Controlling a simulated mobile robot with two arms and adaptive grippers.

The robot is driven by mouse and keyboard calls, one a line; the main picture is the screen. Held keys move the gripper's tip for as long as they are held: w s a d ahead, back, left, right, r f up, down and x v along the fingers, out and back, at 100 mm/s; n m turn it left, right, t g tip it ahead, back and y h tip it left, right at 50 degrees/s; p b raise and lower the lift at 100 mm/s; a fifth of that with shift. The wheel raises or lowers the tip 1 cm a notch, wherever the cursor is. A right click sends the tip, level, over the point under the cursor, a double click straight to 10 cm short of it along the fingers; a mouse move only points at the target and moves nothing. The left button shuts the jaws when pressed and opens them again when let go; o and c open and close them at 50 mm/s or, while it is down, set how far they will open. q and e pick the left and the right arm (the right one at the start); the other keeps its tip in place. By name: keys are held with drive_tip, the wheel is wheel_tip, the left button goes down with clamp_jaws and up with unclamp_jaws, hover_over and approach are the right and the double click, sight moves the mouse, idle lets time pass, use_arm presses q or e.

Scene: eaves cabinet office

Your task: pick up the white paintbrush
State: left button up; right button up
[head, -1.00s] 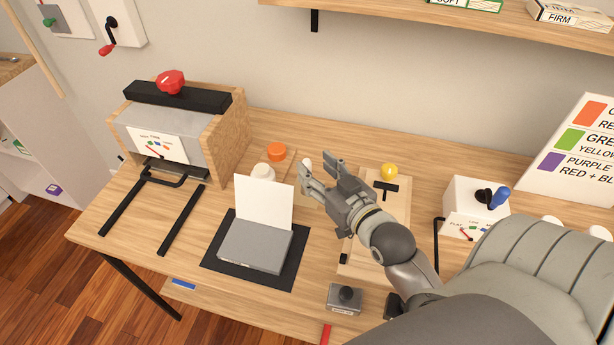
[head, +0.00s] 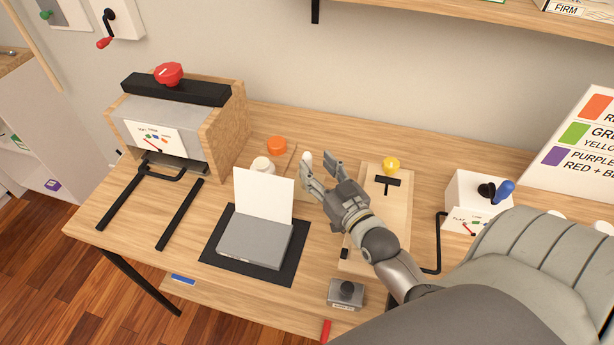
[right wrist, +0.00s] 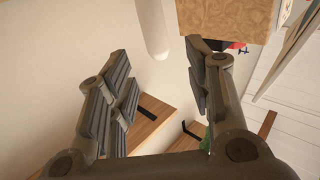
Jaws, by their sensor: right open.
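A slim white rod with a rounded tip, which looks like the white paintbrush (head: 307,157), shows at the tip of my right gripper's left finger in the head view. In the right wrist view the white paintbrush (right wrist: 153,30) stands out ahead of and between the fingers, its rounded end toward me. My right gripper (head: 321,165) is open above the table, pointing toward the wall; its spread fingers (right wrist: 158,65) hold nothing. The brush's far part is out of the wrist picture and mostly hidden in the head view. My left gripper is not in view.
An orange-topped pot (head: 276,146) and a white-topped one (head: 262,165) stand left of the gripper. A grey block with a white card (head: 263,196) sits on a black mat. A wooden board with a yellow knob (head: 391,164) lies right. A boxy press (head: 165,125) stands left.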

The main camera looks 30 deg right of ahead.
sight(310, 158)
drive_tip(key=w, duration=0.4)
drive_tip(key=shift+w+d+p, duration=0.2)
drive_tip(key=shift+p, duration=0.15)
drive_tip(key=shift+w, duration=0.55)
clamp_jaws()
